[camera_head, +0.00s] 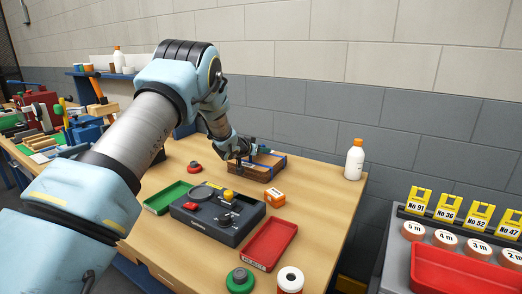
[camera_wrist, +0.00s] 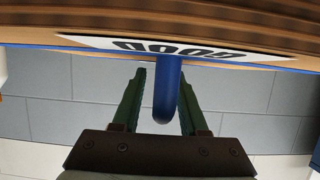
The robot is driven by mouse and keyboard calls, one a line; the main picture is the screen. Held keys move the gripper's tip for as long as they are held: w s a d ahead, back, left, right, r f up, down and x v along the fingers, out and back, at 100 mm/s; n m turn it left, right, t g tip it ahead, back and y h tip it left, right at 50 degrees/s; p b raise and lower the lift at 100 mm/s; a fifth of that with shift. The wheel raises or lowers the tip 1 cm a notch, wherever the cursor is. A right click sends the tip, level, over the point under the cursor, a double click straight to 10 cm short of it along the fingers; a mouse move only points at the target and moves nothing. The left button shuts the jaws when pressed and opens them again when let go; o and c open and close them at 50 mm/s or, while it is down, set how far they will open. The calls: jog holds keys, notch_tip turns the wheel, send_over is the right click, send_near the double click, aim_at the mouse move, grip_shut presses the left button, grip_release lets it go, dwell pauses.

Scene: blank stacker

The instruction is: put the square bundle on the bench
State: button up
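The square bundle (camera_head: 257,171) is a brown, wood-like block with blue bands. It rests at the far side of the wooden bench (camera_head: 325,215), near the wall. My gripper (camera_head: 249,153) is at the bundle's top. In the wrist view the bundle (camera_wrist: 220,25) spans the top edge, with an upside-down label reading GOOD. A rounded blue bar (camera_wrist: 167,90) sticks out from it between the two green fingers of my gripper (camera_wrist: 162,92). A narrow gap shows between the left finger and the bar; the right finger looks very near it.
A grey stand (camera_head: 395,255) with yellow number tags is at right. Bench between bundle and bottle is clear.

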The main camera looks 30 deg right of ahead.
jog(key=shift+r, duration=0.2)
jog(key=b+v, duration=0.3)
jog(key=v, duration=0.9)
jog(key=a+n+t+y, duration=0.1)
jog(key=a+n+y, duration=0.6)
jog(key=a, duration=2.1)
jog(key=s+a+f+n+g+y, duration=0.1)
jog(key=s+a+n+g+y, duration=0.1)
jog(key=s+a, duration=0.6)
jog(key=s+a+f+n+g+y, duration=0.1)
jog(key=s+a+g, duration=0.3)
jog(key=s+a, duration=0.4)
jog(key=s+n+y, duration=0.1)
jog(key=s, duration=0.5)
jog(key=shift+s+a+f+y, duration=0.3)
jog(key=shift+s+f, duration=0.05)
jog(key=shift+s, duration=0.05)
